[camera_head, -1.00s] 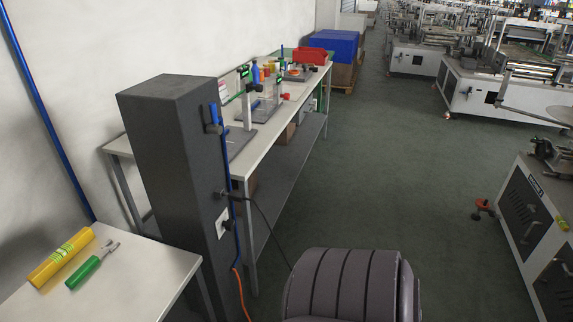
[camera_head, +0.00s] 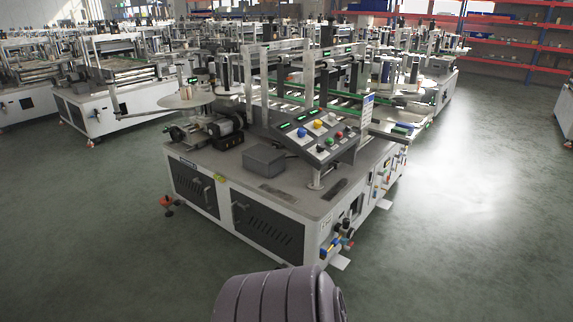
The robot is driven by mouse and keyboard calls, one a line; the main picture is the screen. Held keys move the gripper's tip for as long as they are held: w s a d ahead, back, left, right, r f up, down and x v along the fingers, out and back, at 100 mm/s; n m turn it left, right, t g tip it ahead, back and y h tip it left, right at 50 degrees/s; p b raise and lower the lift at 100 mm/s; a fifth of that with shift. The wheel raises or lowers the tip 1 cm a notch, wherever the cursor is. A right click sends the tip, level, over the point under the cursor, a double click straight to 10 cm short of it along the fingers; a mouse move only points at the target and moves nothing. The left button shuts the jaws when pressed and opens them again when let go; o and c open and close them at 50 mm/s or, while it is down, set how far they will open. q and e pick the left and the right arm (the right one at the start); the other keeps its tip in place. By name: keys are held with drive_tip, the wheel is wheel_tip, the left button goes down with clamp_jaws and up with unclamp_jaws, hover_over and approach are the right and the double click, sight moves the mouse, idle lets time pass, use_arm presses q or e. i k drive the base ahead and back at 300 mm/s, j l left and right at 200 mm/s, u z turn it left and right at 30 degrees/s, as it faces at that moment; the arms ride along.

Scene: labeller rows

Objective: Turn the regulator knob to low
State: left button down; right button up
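A labelling machine (camera_head: 275,190) stands in the middle of the head view. Low on its right-hand end is a cluster of small pneumatic fittings (camera_head: 338,238) with blue, red and yellow parts and a dark round part. The regulator knob may be among them, but it is too small to pick out, and its setting cannot be read. Neither of my grippers is in view. A grey rounded part of my own body shows at the bottom centre.
A tilted control panel (camera_head: 312,136) with coloured buttons is on the machine's top. An orange-red foot (camera_head: 167,203) sticks out at its left corner. Several similar machines stand behind and left. Green floor is open in front and right; red-and-blue shelving (camera_head: 500,52) stands at the back right.

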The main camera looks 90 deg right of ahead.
sight(346, 222)
drive_tip(key=z, duration=3.25)
